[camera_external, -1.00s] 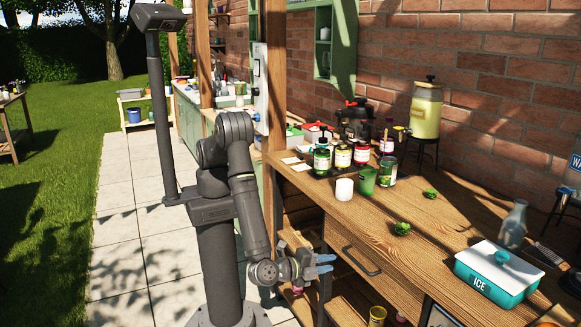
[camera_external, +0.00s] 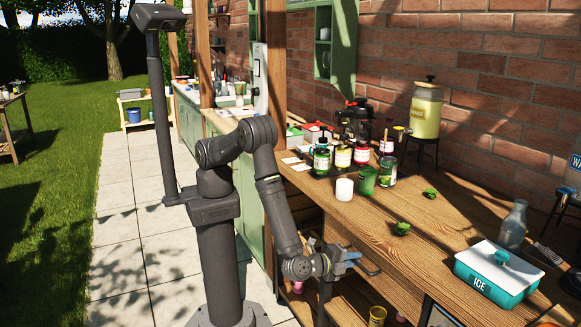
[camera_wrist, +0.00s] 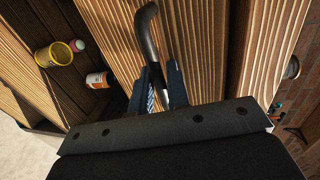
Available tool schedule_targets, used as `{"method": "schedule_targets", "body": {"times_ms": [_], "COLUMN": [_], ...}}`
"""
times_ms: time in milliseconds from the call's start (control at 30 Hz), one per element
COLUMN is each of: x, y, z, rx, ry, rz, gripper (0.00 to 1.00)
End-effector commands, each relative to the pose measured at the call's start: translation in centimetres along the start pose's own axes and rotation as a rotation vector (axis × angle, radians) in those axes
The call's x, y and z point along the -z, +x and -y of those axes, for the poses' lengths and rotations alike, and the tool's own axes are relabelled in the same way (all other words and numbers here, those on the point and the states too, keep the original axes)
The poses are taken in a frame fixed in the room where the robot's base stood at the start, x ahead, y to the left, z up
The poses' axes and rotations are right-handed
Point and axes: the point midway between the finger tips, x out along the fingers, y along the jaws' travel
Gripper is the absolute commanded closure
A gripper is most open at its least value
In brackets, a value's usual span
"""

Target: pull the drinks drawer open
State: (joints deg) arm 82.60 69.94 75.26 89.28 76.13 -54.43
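The drinks drawer is in the wooden counter front; its wooden face (camera_wrist: 205,35) fills the middle of the wrist view. The drawer looks shut. Its dark curved bar handle (camera_wrist: 149,35) also shows in the external view (camera_external: 371,270), partly hidden by my gripper. My gripper (camera_wrist: 162,80) is at the handle, its two fingers parted, one on each side of the bar's near end. I cannot see clearly whether the fingers touch the bar.
Below the counter, an open shelf holds a yellow cup (camera_wrist: 54,55) and a small labelled jar (camera_wrist: 98,79). On the counter top stand a white candle-like cup (camera_external: 344,189), several bottles, and a teal ice box (camera_external: 490,282). Paving is clear at left.

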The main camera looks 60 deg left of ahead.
Motion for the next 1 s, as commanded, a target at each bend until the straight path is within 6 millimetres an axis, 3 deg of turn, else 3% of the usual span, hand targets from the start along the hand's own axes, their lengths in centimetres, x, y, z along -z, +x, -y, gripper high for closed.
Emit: {"method": "schedule_targets", "body": {"times_ms": [67, 367, 567, 767, 1000], "x": [0.0, 0.0, 0.1, 0.1, 0.1], "y": [0.0, -0.2, -2.0, -6.0, -12.6], "z": [0.0, 0.0, -0.4, -1.2, -2.6], "rx": [0.000, 0.000, -0.001, -0.001, 0.000], "ry": [0.000, 0.000, 0.000, 0.001, 0.001], "rz": [0.000, -0.001, -0.002, -0.005, -0.006], "gripper": [1.00, 1.00, 1.00, 1.00, 1.00]}}
